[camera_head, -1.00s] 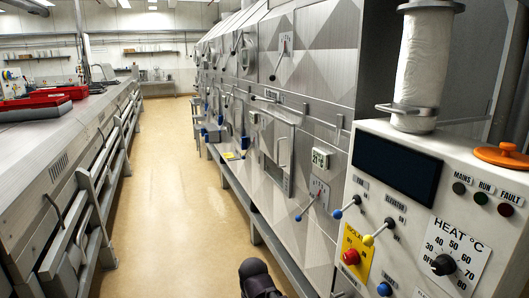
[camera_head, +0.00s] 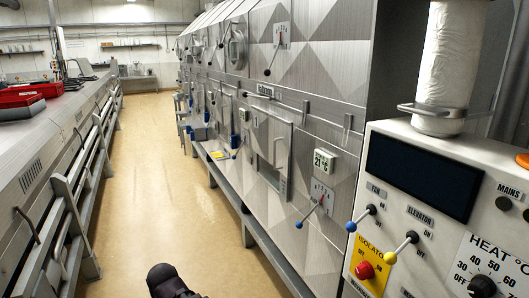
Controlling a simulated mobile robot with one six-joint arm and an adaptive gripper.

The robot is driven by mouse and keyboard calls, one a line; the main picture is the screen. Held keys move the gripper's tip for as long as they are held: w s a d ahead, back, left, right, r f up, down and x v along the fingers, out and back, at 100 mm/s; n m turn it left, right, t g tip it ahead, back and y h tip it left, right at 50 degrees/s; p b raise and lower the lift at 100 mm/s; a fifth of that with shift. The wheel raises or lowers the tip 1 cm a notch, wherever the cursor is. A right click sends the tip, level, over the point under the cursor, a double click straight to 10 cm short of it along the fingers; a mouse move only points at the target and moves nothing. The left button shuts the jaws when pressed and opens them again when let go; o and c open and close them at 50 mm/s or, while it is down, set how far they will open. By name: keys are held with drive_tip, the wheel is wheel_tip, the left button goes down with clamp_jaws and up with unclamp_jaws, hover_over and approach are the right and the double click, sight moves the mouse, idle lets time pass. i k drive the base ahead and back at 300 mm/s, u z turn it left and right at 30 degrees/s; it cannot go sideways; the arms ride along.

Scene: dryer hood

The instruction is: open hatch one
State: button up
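The dryer's long metal front (camera_head: 335,75) runs from the right foreground into the back left. A rectangular hatch (camera_head: 262,150) with an upright bar handle (camera_head: 281,156) is in its near part and looks closed. I cannot read a number on it, so I cannot tell whether it is hatch one. Smaller hatches and levers farther along are too small to tell apart. A dark rounded part of my arm (camera_head: 168,281) shows at the bottom edge, well short of the dryer. No gripper fingers are visible.
A white control panel (camera_head: 380,143) with coloured levers and a red knob (camera_head: 365,271) juts out at the near right. A lever with a blue knob (camera_head: 299,225) sticks out below the hatch. A bench with rails (camera_head: 70,200) lines the left. The aisle floor (camera_head: 150,150) between is clear.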

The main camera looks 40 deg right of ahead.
sight(272, 134)
drive_tip(key=z, duration=0.1)
drive_tip(key=i, duration=1.1)
drive_tip(key=z, duration=0.55)
